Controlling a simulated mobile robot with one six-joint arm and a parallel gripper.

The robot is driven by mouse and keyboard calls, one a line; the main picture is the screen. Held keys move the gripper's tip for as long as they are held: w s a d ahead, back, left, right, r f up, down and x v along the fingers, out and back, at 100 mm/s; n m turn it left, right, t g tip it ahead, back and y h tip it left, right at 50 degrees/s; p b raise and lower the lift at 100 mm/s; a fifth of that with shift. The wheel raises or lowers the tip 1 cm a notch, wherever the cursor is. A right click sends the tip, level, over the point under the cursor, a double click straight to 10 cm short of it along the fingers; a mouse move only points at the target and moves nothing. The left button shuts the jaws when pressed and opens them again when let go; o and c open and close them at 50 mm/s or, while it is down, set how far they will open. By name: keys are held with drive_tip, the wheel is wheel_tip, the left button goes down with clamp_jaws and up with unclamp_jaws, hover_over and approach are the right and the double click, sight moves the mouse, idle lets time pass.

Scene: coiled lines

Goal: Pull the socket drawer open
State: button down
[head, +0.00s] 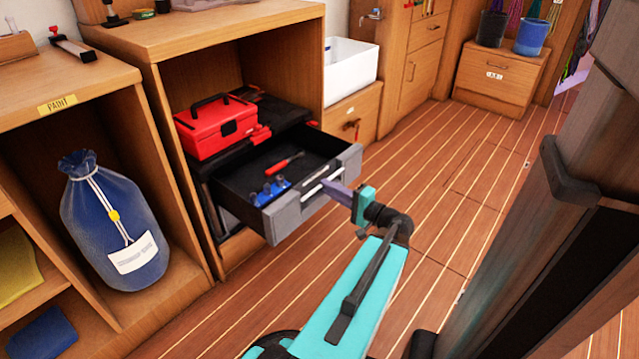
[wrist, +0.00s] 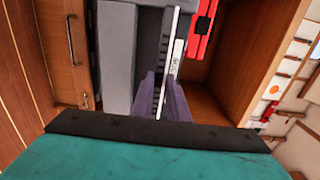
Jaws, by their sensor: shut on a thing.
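The socket drawer (head: 285,218) has a grey front and stands pulled out of the black cabinet, with its black inside showing. A red-handled tool (head: 284,163) and several blue pieces (head: 270,188) lie in it. My gripper (head: 327,184) is at the drawer front, its purple fingers shut on the pale bar handle (head: 312,188). In the wrist view the fingers (wrist: 164,95) close at a pale strip along the grey front (wrist: 118,55). The exact contact on the handle is partly hidden by the fingers.
A red toolbox (head: 215,127) sits on top of the cabinet. A blue sack (head: 115,222) stands in the left bay. A white bin (head: 348,65) is on a wooden unit behind. The plank floor (head: 440,190) to the right is clear.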

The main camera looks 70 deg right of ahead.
drive_tip(key=shift+s+a, duration=0.2)
drive_tip(key=shift+s, duration=0.4)
drive_tip(key=c, duration=1.7)
unclamp_jaws()
drive_tip(key=shift+s, duration=0.1)
drive_tip(key=shift+p+v, duration=2.1)
drive_tip(key=shift+v, duration=4.7)
